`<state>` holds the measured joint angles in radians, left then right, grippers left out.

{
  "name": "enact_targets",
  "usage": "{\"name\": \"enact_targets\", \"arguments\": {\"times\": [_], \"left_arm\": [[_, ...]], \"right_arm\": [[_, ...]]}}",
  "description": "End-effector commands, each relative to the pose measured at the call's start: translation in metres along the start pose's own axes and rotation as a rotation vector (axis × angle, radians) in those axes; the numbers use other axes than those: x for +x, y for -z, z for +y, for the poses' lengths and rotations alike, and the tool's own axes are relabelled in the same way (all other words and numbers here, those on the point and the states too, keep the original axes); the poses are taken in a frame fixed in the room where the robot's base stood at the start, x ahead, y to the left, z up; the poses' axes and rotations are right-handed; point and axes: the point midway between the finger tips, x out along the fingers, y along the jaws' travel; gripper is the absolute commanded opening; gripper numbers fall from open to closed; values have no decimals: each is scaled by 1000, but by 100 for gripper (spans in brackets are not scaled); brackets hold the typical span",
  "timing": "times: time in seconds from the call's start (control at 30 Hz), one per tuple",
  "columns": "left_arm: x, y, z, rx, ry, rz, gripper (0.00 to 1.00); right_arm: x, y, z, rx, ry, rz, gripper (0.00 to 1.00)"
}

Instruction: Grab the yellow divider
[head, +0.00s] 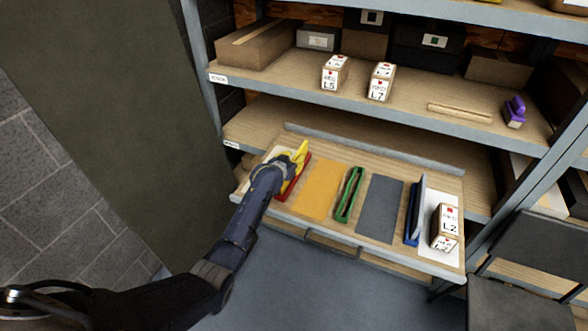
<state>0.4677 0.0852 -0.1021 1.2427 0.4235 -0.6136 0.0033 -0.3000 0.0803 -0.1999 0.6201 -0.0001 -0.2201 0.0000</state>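The yellow divider (301,153) stands at the left part of the pulled-out wooden tray, in or against a red holder (294,182). My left gripper (284,164) is right at the divider, coming from the front left and covering its lower near part. The fingertips are small and overlap the yellow, so I cannot tell whether they are closed on it. My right gripper is not in view.
The tray (375,160) also bears an orange panel (316,188), a green holder (349,194), a grey panel (380,208), a blue holder (412,222) with a grey divider, and an L2 box (446,228). A shelf (400,102) with boxes lies above.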

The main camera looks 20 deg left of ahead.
Motion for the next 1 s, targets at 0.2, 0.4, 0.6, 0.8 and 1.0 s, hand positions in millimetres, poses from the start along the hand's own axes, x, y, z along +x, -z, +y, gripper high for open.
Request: {"name": "enact_targets", "arguments": {"times": [0.2,0.4,0.6,0.8,1.0], "left_arm": [[0,0,0,0,0,0,2],[0,0,0,0,0,0,0],[0,0,0,0,0,1,0],[0,1,0,0,0,0,0],[-8,21,0,1,0,4,0]], "right_arm": [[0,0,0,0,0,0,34],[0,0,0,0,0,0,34],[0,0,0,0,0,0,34],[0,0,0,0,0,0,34],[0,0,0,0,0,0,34]]}}
